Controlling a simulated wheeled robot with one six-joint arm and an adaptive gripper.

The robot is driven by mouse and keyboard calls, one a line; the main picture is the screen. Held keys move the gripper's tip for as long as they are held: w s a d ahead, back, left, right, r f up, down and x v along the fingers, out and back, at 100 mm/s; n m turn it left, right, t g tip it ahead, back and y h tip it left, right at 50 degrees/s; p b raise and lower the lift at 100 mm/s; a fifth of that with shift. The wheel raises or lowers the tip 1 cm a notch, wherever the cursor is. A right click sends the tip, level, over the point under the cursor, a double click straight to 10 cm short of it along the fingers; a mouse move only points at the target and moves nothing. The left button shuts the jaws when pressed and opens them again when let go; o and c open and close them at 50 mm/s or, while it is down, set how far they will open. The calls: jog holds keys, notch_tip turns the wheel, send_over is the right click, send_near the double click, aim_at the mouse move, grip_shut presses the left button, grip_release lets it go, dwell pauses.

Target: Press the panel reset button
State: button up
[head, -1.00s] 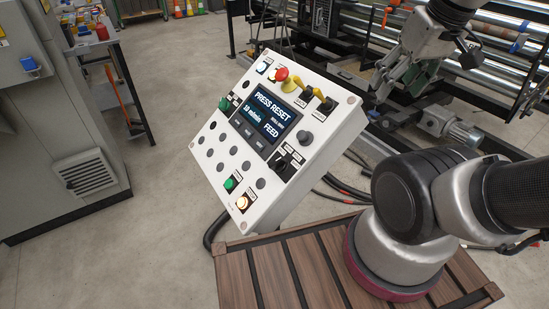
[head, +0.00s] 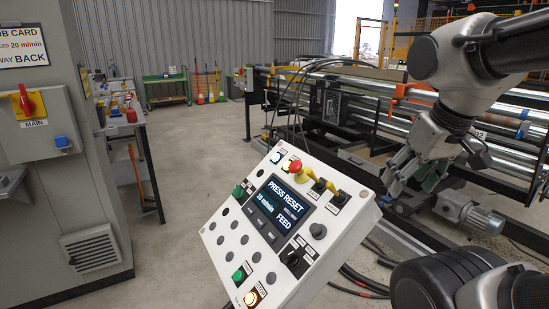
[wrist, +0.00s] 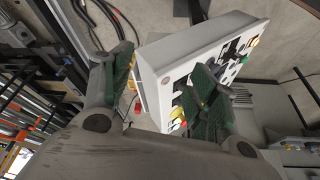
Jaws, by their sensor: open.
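The white control panel (head: 345,240) stands tilted at the bottom centre of the head view. Its screen (head: 280,208) reads "PRESS RESET", "10 m/min" and "FEED". A red mushroom button (head: 295,167) with a yellow collar and a lit white button (head: 276,157) are along its top. A green button (head: 239,275) and a lit amber button (head: 251,298) are at the bottom. Button labels are too small to read, so I cannot tell which is reset. My gripper (head: 411,184) is open and empty, right of the panel and apart from it. In the wrist view the panel (wrist: 160,72) lies partly behind the right finger.
A grey cabinet (head: 95,205) with a red main switch (head: 27,100) stands at left. A roller machine (head: 370,110) with a motor (head: 470,212) is behind my gripper. Black cables (head: 360,275) run right of the panel. The floor between cabinet and machine is clear.

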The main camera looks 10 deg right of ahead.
grip_shut()
dwell(1.4)
